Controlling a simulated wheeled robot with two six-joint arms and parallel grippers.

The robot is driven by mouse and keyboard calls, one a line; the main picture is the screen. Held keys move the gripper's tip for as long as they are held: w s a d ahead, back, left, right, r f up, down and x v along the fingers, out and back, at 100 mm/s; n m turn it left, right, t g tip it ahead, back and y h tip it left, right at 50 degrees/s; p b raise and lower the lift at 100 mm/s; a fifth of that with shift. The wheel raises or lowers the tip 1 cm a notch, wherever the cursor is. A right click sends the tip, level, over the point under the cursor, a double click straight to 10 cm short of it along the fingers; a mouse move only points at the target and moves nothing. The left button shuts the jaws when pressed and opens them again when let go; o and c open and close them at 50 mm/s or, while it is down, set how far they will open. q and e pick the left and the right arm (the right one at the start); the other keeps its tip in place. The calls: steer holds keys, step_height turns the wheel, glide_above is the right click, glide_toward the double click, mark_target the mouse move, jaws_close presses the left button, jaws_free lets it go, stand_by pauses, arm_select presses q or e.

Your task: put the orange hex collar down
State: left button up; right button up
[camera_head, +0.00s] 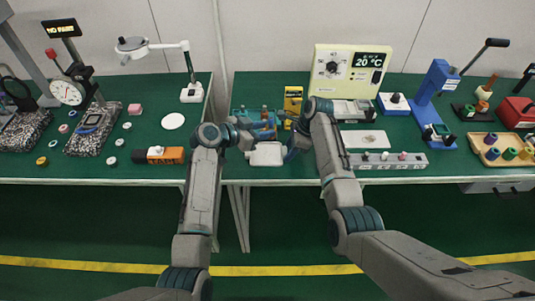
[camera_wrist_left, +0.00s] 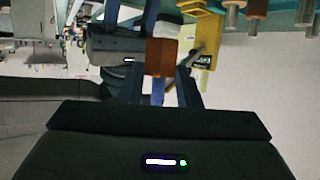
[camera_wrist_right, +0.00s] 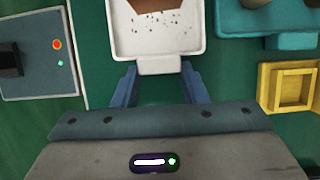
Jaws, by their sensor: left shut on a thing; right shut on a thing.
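My left gripper (camera_head: 268,128) is shut on the orange hex collar (camera_wrist_left: 160,57), which looks orange-brown between its fingers in the left wrist view. In the head view the collar is too small to make out. My right gripper (camera_head: 288,152) is shut on the short handle of a white tray (camera_wrist_right: 158,64). The tray (camera_head: 265,159) shows near the green table's front edge, just below my left gripper. In the right wrist view dark specks lie in the tray. A brown angular piece (camera_wrist_right: 150,5) is cut off at the top; I cannot tell whether it lies in the tray or hangs above.
A teal rack (camera_wrist_right: 260,20) and a yellow open frame (camera_wrist_right: 290,88) lie right of the tray in the right wrist view. A grey box (camera_wrist_right: 38,60) with a red button is at left. A yellow box (camera_head: 292,101) stands behind the grippers. A grey rail (camera_head: 388,162) lies right.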

mark_target(260, 159)
arm_select(q)
steer(key=shift+s+a+r+n+t+y, duration=0.2)
steer(key=shift+r+n+t+y, duration=0.1)
steer(key=shift+n+t, duration=0.15)
steer(key=shift+s+a+r+n+t+y, duration=0.15)
steer(key=shift+s+a+n+t+y, duration=0.05)
steer(key=shift+n+t+y, duration=0.2)
steer(key=shift+n, duration=0.25)
steer(key=f, duration=0.9)
steer(key=shift+a+f, duration=0.2)
steer(key=shift+f, duration=0.2)
steer(key=o, duration=1)
steer(key=shift+f, duration=0.1)
steer(key=shift+c, duration=0.2)
steer(key=v, duration=1.2)
steer(key=shift+s, duration=0.2)
